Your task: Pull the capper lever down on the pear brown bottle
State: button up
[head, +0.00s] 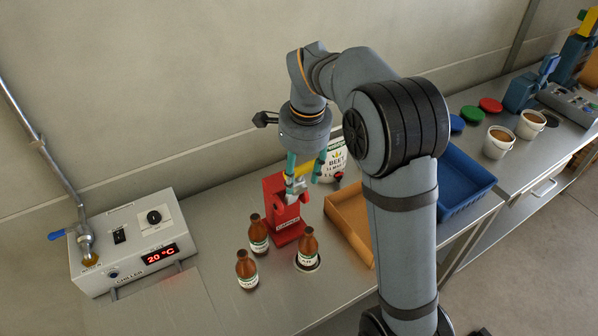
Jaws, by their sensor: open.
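The red capper (284,228) stands on the steel bench, left of the orange tray. Three brown bottles stand upright in front of the capper: one at the back left (258,235), one at the front left (246,270), and one at the right (307,248) on a dark round spot. Their labels are too small to read.
A white chiller box (135,240) with a tap stands at the left. An orange tray (347,230) and a blue crate (467,178) lie to the right, partly behind my arm. A white bag (334,160) stands behind the capper. White tubs (498,143) stand farther right.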

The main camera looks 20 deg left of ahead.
jog(key=shift+w+d, duration=0.1)
jog(key=shift+d, duration=0.05)
jog(key=shift+c, duration=0.4)
jog(key=shift+c, duration=1.1)
jog(key=c, duration=0.8)
grip_shut()
